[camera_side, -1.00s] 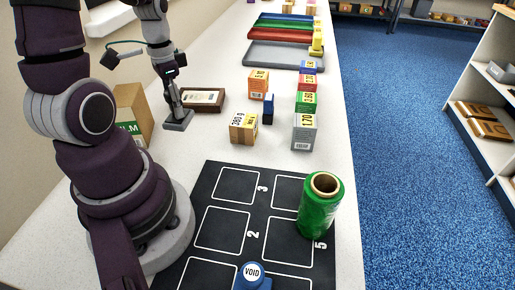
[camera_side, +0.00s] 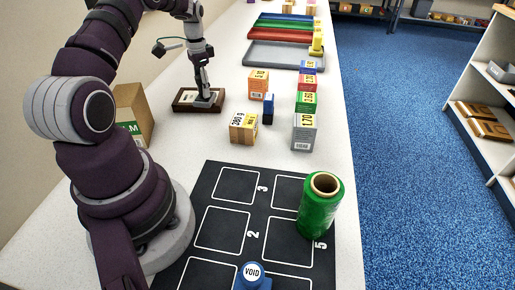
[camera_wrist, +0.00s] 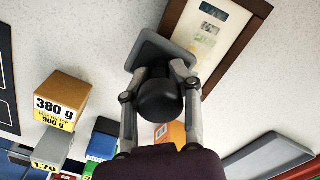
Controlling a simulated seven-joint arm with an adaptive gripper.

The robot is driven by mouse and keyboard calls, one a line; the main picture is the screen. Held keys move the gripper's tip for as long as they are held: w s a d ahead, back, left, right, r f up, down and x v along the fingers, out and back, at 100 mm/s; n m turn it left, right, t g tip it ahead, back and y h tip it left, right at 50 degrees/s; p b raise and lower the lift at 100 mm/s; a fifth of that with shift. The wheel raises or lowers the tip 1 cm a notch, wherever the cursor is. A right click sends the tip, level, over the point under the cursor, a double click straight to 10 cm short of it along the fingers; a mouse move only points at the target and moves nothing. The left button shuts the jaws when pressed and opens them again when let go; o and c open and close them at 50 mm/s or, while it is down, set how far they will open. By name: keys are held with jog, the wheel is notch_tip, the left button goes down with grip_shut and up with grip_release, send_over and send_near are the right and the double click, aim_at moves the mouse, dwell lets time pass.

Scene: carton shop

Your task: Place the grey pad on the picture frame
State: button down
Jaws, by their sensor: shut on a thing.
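My gripper (camera_side: 202,84) points down at the far left of the bench, shut on the grey pad (camera_side: 209,99). In the wrist view the fingers of my gripper (camera_wrist: 160,90) close around a black rounded part, with the flat grey pad (camera_wrist: 148,49) beyond it. The brown wooden picture frame (camera_side: 181,104) lies flat on the bench beneath the pad. In the wrist view the pad overlaps one end of the frame (camera_wrist: 242,45), hiding part of it. I cannot tell whether pad and frame touch.
A carton (camera_side: 132,112) stands left of the frame. Small boxes, such as the yellow one (camera_side: 243,128) and the orange one (camera_side: 258,84), stand to its right. Coloured trays (camera_side: 285,54) lie behind. A green film roll (camera_side: 320,205) stands on the black mat (camera_side: 205,185) in front.

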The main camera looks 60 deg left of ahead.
jog(key=shift+f, duration=0.2)
jog(key=c, duration=0.8)
grip_release()
notch_tip(320, 180, up, 12)
jog(key=shift+f, duration=0.1)
jog(key=d+r+t, duration=0.1)
jog(key=d+r, duration=0.2)
jog(key=d, duration=0.3)
jog(key=s+d+r+t+y, duration=0.1)
jog(key=d+r, duration=0.2)
jog(key=d, duration=0.4)
jog(key=d+r+t, duration=0.1)
jog(key=d+r, duration=0.1)
jog(key=d, duration=0.4)
jog(key=s+d+f+t, duration=0.1)
jog(key=s+d, duration=0.1)
jog(key=s+d+f, duration=0.1)
jog(key=s+d, duration=0.1)
jog(key=s+d+f+t+h, duration=0.1)
jog(key=s+d, duration=0.1)
jog(key=shift+s+d+f+t, duration=0.1)
jog(key=shift+s+d+t, duration=0.1)
jog(key=shift+s+t, duration=0.1)
